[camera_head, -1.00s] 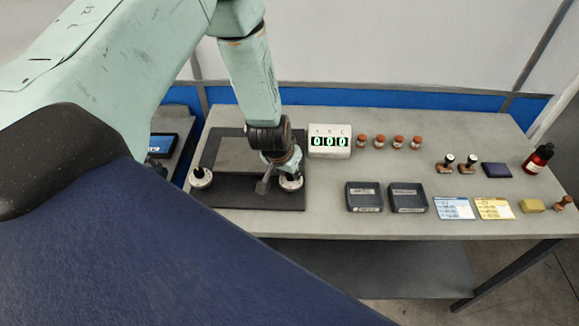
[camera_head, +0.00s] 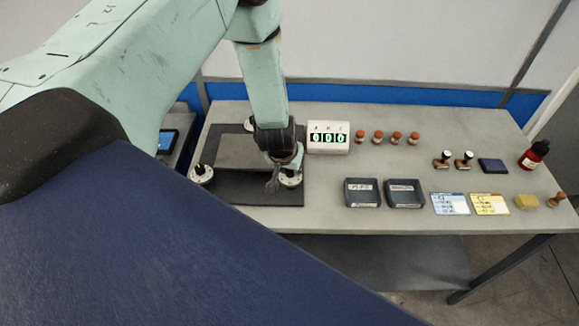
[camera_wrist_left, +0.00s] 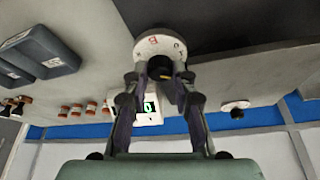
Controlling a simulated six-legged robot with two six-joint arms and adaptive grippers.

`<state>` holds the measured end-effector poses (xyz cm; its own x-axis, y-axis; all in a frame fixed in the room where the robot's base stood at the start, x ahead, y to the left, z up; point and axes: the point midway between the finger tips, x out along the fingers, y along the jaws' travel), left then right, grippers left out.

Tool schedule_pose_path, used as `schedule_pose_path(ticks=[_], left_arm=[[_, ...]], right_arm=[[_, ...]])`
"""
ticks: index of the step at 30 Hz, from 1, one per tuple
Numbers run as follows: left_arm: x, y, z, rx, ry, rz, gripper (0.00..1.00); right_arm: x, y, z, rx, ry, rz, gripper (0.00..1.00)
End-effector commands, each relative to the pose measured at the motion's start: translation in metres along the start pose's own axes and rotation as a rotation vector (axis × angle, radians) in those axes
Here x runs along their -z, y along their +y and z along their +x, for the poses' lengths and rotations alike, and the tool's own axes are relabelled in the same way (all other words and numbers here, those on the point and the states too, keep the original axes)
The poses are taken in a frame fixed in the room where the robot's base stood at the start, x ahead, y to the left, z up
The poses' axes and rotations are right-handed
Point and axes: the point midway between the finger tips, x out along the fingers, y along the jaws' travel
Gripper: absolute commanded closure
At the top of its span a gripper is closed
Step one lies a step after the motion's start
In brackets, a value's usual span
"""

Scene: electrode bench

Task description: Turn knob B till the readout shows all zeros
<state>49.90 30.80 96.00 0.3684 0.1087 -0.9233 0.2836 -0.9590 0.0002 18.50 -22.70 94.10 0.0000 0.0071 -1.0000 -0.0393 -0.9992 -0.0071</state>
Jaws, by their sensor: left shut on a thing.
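The readout (camera_head: 328,138) is a white box marked A, B and C on the bench. Its small green digits look like 0 0 0. A white round knob (camera_head: 292,181) sits at the right front of a dark plate, partly hidden by my left gripper (camera_head: 280,176). In the left wrist view the gripper (camera_wrist_left: 161,74) is shut on the middle of that knob (camera_wrist_left: 151,39), whose dial carries a red mark like a B and dark digits. Another knob (camera_head: 201,174) stands at the plate's left front. A third (camera_head: 249,125) shows at the back, partly hidden by my arm.
Right of the readout stand several red-capped jars (camera_head: 396,138). Two dark trays (camera_head: 362,192) (camera_head: 405,193) lie in front, with blue (camera_head: 450,204) and yellow (camera_head: 490,204) cards beside them. Stamps, a dark pad and a red bottle (camera_head: 534,156) are farther right.

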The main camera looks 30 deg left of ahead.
Motion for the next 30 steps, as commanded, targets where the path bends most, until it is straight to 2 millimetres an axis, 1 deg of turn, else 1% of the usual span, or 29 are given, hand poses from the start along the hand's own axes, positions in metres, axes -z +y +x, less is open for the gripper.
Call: schedule_pose_path(ticks=[1, 14, 15, 22, 30], left_arm=[[-0.0066, -0.0003, 0.0011, 0.000, -0.015, 0.001, 1.00], [-0.0071, -0.0003, 0.0013, 0.001, -0.016, 0.000, 1.00], [-0.0071, -0.0003, 0.0014, 0.001, -0.016, 0.000, 0.71], [-0.0035, -0.0001, 0.0008, 0.000, -0.008, 0.000, 0.51], [-0.0015, -0.0001, 0.0001, 0.000, -0.004, 0.000, 0.51]], right_arm=[[0.0000, 0.0000, 0.0001, 0.000, 0.000, 0.000, 0.60], [0.0000, 0.0000, 0.0002, 0.000, 0.000, 0.000, 0.60], [0.0000, 0.0000, 0.0002, 0.000, 0.000, 0.000, 0.60], [0.0000, 0.0000, 0.0001, 0.000, 0.000, 0.000, 0.60], [0.0000, 0.0000, 0.0000, 0.000, 0.000, 0.000, 0.60]])
